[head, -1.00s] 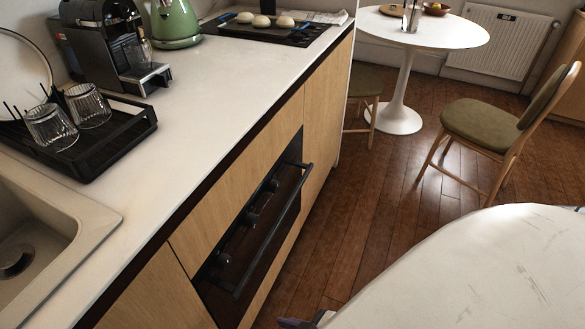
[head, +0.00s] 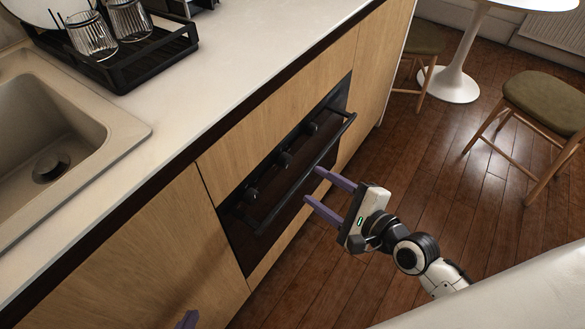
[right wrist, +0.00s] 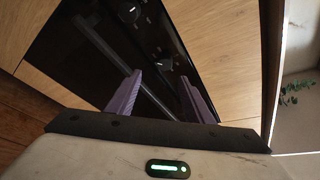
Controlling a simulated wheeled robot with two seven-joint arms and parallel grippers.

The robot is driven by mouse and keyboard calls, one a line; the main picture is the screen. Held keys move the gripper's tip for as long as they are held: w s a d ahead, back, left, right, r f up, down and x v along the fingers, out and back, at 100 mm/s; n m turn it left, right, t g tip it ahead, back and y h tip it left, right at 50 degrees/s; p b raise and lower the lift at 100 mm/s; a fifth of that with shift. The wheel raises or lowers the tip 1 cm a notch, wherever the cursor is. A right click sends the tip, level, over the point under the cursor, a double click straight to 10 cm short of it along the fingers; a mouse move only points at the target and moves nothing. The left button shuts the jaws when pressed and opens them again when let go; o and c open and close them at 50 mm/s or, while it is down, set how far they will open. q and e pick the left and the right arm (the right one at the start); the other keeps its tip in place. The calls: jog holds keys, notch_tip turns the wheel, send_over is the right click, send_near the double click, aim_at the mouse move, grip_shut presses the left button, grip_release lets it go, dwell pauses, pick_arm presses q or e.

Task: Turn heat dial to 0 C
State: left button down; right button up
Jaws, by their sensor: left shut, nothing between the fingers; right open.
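The black oven (head: 240,225) is built into the wooden cabinet front, with a row of dark round dials: a near one (head: 250,194), a middle one (head: 284,158) and a far one (head: 311,128). I cannot tell which is the heat dial or read their settings. My right gripper (head: 315,184) is open and empty, its purple fingers pointing at the oven, apart from the handle. In the right wrist view, two dials show, one (right wrist: 130,12) higher up and one (right wrist: 163,63) beyond the fingertips (right wrist: 160,76). Only a purple tip of my left gripper (head: 187,320) shows at the bottom edge.
A long oven handle bar (head: 300,180) stands out in front of the dials. The white counter (head: 225,80) above carries a sink (head: 60,140) and a black rack (head: 150,55) with glasses. Stools and a round table's foot (head: 450,85) stand farther off; the nearby wooden floor is clear.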

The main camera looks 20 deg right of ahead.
aim_at(287, 163)
jog(key=shift+m, duration=0.7)
jog(key=x, duration=0.3)
jog(key=b+x, duration=0.1)
jog(key=x, duration=0.3)
jog(key=r+x, duration=0.1)
jog(key=x, duration=0.2)
jog(key=shift+w+f+b, duration=0.1)
jog(key=shift+w+b, duration=0.3)
jog(key=shift+w, duration=0.1)
jog(key=shift+c, duration=0.4)
jog(key=c, duration=1)
jog(key=shift+o, duration=0.2)
